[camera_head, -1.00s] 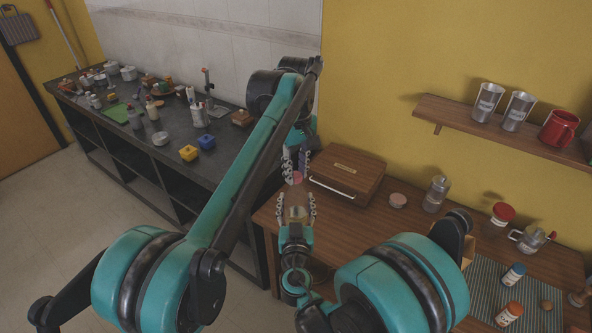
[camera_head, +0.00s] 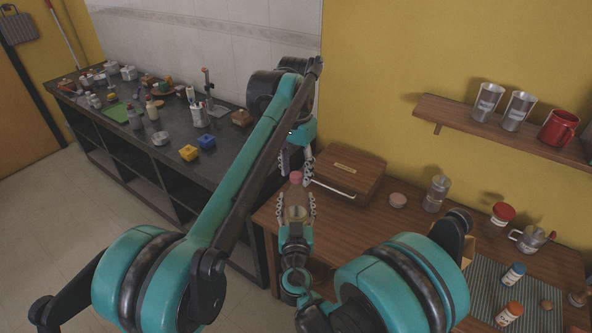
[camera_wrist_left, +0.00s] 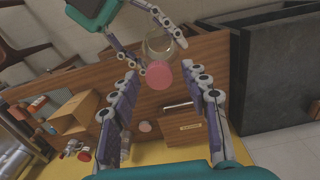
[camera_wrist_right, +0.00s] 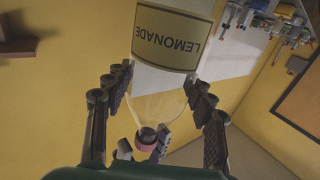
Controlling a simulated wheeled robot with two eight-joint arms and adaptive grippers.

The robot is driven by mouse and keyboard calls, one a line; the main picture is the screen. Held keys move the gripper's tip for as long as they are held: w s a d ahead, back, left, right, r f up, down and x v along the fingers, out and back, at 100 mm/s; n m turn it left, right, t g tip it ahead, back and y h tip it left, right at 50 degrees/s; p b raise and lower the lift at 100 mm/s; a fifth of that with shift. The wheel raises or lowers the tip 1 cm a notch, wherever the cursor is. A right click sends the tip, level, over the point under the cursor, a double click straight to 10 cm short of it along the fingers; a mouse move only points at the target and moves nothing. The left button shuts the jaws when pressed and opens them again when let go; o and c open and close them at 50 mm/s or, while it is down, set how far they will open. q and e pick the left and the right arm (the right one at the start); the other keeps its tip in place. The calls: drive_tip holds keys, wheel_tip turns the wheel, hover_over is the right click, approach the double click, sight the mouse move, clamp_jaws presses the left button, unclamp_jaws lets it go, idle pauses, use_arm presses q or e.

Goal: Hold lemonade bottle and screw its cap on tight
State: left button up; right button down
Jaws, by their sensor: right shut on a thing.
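The lemonade bottle (camera_head: 297,199) is clear, and its yellow LEMONADE label (camera_wrist_right: 171,40) shows in the right wrist view. My right gripper (camera_head: 297,210) is shut around the bottle and holds it about upright, off the table. The pink cap (camera_head: 296,178) is at the top of the bottle's neck; how tightly it sits I cannot tell. My left gripper (camera_head: 296,168) is above the bottle, its fingers spread on both sides of the cap. In the left wrist view the cap (camera_wrist_left: 186,75) is between the open fingers, apart from them, with the bottle beyond.
The wooden table (camera_head: 335,232) bears a brown bread box (camera_head: 346,172), a pink-topped round item (camera_head: 398,200), a glass jar (camera_head: 436,194) and several containers near a striped mat (camera_head: 487,285). A dark counter (camera_head: 180,160) with many items stands at left.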

use_arm(q)
drive_tip(key=shift+r, duration=2.25)
drive_tip(key=shift+c, duration=0.2)
drive_tip(key=r+n, duration=0.1)
drive_tip(key=n, duration=0.1)
drive_tip(key=r+n, duration=0.1)
drive_tip(key=n, duration=0.1)
drive_tip(key=shift+n, duration=0.4)
drive_tip(key=n, duration=0.1)
drive_tip(key=r+n, duration=0.1)
drive_tip(key=n, duration=0.2)
drive_tip(key=shift+r+n, duration=0.25)
drive_tip(key=shift+n, duration=0.05)
drive_tip(key=shift+f, duration=0.1)
drive_tip(key=shift+f, duration=3.9)
